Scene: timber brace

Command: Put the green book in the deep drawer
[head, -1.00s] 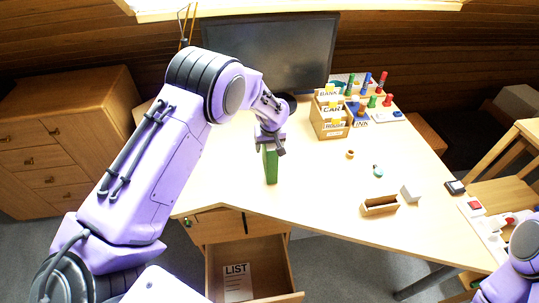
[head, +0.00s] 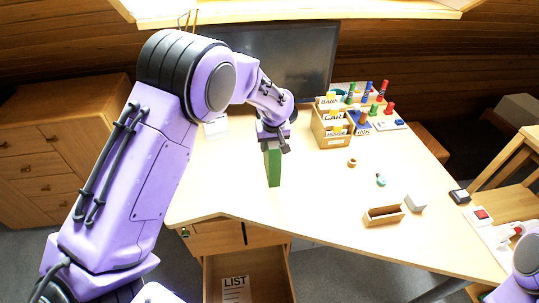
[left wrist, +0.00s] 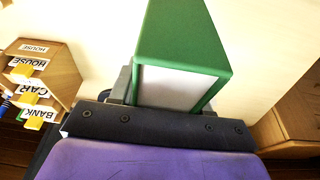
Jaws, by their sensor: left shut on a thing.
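The green book (head: 273,166) stands upright above the desk, its top end held in my left gripper (head: 272,141). In the left wrist view the green book (left wrist: 183,45) shows its green covers and pale page edge, between the jaws of my left gripper (left wrist: 165,100). I cannot tell whether its lower end touches the desk. The deep drawer (head: 248,268) is pulled out below the desk's front edge, with a paper marked LIST (head: 236,288) inside. Only a purple part of my right arm shows at the lower right; its gripper is out of view.
A monitor (head: 275,62) stands behind the book. A small open wooden box (head: 384,216) lies near the front edge.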

